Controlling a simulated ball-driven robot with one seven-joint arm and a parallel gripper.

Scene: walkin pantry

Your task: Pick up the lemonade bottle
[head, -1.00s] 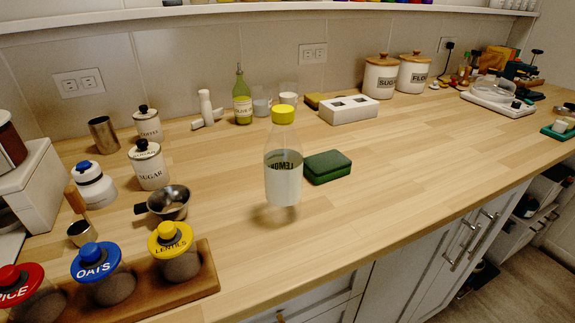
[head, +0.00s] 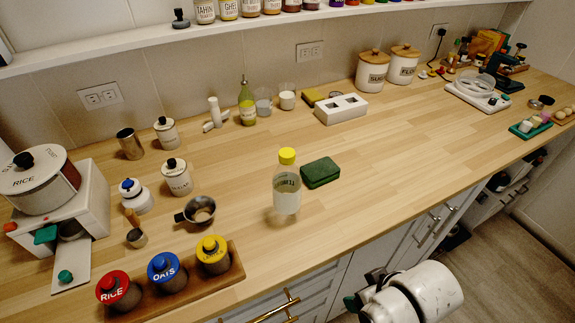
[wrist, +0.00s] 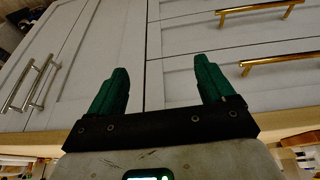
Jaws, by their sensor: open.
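The lemonade bottle (head: 287,190) is clear with a yellow cap and a pale label. It stands upright on the wooden counter (head: 400,150), near its front edge, in the head view. My gripper shows in the wrist view (wrist: 161,85) with two green fingers spread apart and nothing between them. It faces the grey cabinet fronts below the counter. In the head view my white arm (head: 425,292) is at the lower right, in front of the counter and apart from the bottle. The bottle is not in the wrist view.
A green box (head: 320,172) lies close behind and right of the bottle. A dark-handled metal cup (head: 200,211) and a wooden rack (head: 180,290) with several lidded jars stand to its left. Gold drawer handles (head: 272,310) jut out below.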

